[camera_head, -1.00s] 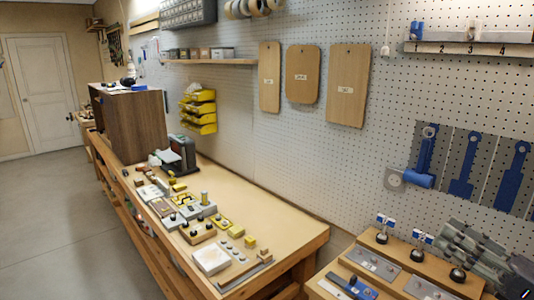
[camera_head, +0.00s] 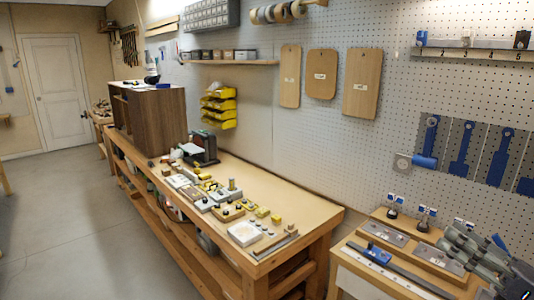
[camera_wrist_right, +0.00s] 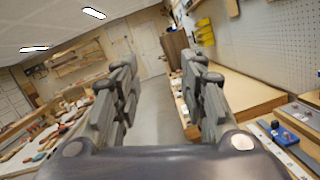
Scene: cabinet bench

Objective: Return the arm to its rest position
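My right gripper (camera_head: 452,240) shows at the lower right of the head view, with its grey fingers pointing left above the small bench at the right. In the right wrist view my right gripper (camera_wrist_right: 158,75) has its two fingers wide apart, with nothing between them. Open floor and the door lie beyond the fingers there. My left gripper is not in view.
A long wooden workbench (camera_head: 318,213) holds blocks, fixtures and a brown cabinet (camera_head: 150,122). The small bench at right holds grey plates (camera_head: 384,234) and a blue piece (camera_head: 377,255) near my right gripper. A pegboard (camera_head: 380,140) stands behind. The floor (camera_head: 60,220) at left is clear.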

